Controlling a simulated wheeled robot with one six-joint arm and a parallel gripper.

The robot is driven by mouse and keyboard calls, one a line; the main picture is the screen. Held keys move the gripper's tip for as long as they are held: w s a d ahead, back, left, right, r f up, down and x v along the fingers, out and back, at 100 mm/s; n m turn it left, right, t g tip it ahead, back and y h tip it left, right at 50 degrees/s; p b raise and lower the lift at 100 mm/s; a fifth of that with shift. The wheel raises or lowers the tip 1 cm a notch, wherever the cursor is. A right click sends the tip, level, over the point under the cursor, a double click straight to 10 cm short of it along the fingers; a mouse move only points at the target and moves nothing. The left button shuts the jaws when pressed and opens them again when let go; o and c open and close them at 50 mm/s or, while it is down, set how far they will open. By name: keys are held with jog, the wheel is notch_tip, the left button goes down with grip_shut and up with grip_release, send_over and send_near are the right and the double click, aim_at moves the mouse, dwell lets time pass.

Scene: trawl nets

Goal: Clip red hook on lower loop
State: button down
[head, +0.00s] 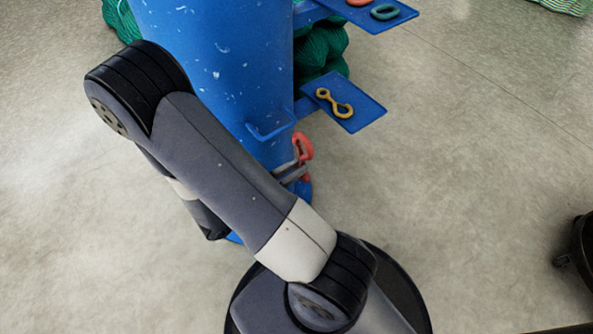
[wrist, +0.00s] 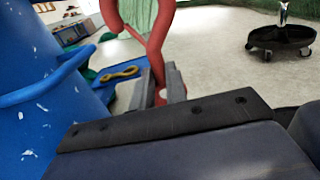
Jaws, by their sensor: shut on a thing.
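The red hook (head: 303,147) is upright in my gripper (head: 293,173), which is shut on its lower part. In the wrist view the red hook (wrist: 153,42) rises from between the fingertips (wrist: 158,88), its top cut off by the frame edge. A blue loop (head: 270,131) sticks out from the blue post (head: 220,65), just left of and a little above the hook. In the wrist view the blue loop (wrist: 48,88) lies left of the hook, with a visible gap between them. My arm hides part of the post's base.
A blue shelf plate (head: 362,118) with a yellow hook (head: 335,102) stands right of the post. A higher plate (head: 400,14) holds a green link (head: 385,12) and a red piece. Green netting is behind. Floor at right is open, with a black wheeled base (wrist: 280,38) farther off.

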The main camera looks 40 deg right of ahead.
jog(key=shift+w+p, duration=0.4)
jog(key=shift+w, duration=2.5)
jog(key=shift+w+a+r, duration=0.1)
jog(key=shift+w+f, duration=0.25)
jog(key=shift+w, duration=0.45)
jog(key=shift+w+f, duration=0.15)
jog(key=shift+f, duration=0.3)
dwell(0.5)
jog(key=shift+w+f+b, duration=0.1)
jog(key=shift+f+b, duration=0.2)
jog(key=shift+b, duration=0.15)
jog(key=shift+w+f+b, duration=0.3)
jog(key=shift+f+b, duration=0.25)
jog(key=shift+f, duration=0.3)
dwell(0.5)
dwell(0.5)
jog(key=c, duration=1.3)
grip_release()
jog(key=shift+c, duration=0.2)
jog(key=shift+a, duration=0.1)
